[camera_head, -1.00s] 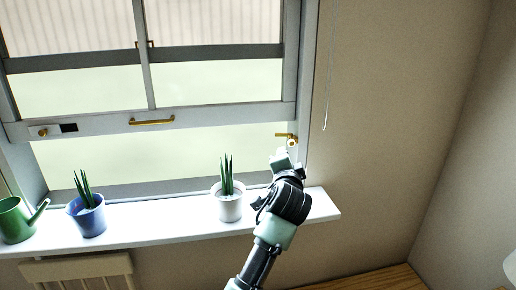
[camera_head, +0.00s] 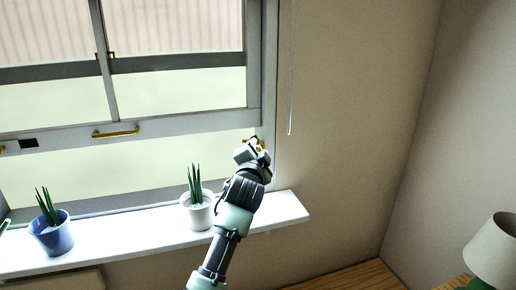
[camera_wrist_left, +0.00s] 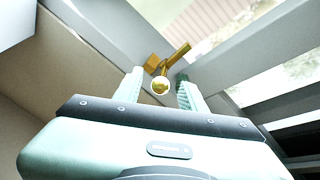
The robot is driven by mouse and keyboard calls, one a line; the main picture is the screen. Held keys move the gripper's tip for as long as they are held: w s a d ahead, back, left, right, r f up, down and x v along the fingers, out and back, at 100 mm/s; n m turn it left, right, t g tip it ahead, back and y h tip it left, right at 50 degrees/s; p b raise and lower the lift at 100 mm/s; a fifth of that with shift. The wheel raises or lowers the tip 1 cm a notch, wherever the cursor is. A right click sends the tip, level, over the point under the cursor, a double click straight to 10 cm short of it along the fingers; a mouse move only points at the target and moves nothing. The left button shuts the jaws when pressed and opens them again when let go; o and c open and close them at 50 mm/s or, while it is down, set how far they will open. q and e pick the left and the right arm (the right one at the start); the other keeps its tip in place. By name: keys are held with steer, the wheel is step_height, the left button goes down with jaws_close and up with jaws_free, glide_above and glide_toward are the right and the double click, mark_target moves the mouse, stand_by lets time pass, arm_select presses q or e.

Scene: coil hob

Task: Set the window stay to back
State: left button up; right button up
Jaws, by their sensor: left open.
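The window stay is a small brass fitting at the lower right of the window frame. In the wrist view it shows as a brass arm (camera_wrist_left: 178,54) slanting up to the right, with a round white-rimmed brass knob (camera_wrist_left: 160,85). My left gripper (camera_wrist_left: 161,92) is open, and the knob appears between its two fingertips. I cannot tell whether a finger touches it. In the head view my left gripper (camera_head: 252,152) is in front of the stay and hides most of it. My right gripper is not in view.
A white pot with a plant (camera_head: 197,212) stands on the sill (camera_head: 125,233) just left of my arm. A blue pot (camera_head: 52,238) stands further left. A brass handle (camera_head: 116,131) is on the sash. A cord (camera_head: 291,85) hangs on the wall at right. A lamp (camera_head: 494,250) stands at lower right.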

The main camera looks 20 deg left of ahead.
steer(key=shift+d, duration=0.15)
arm_select(q)
jaws_close()
steer(key=n+y+b, duration=0.1)
steer(key=n+g+y+b, duration=0.1)
steer(key=y+b, duration=0.1)
steer(key=d+n+y+b, duration=0.1)
steer(key=b, duration=0.1)
steer(key=shift+w+d+y, duration=0.1)
steer(key=shift+w+y, duration=0.2)
steer(key=shift+w, duration=0.1)
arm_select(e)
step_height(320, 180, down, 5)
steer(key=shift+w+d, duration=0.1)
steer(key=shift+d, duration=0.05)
arm_select(q)
jaws_free()
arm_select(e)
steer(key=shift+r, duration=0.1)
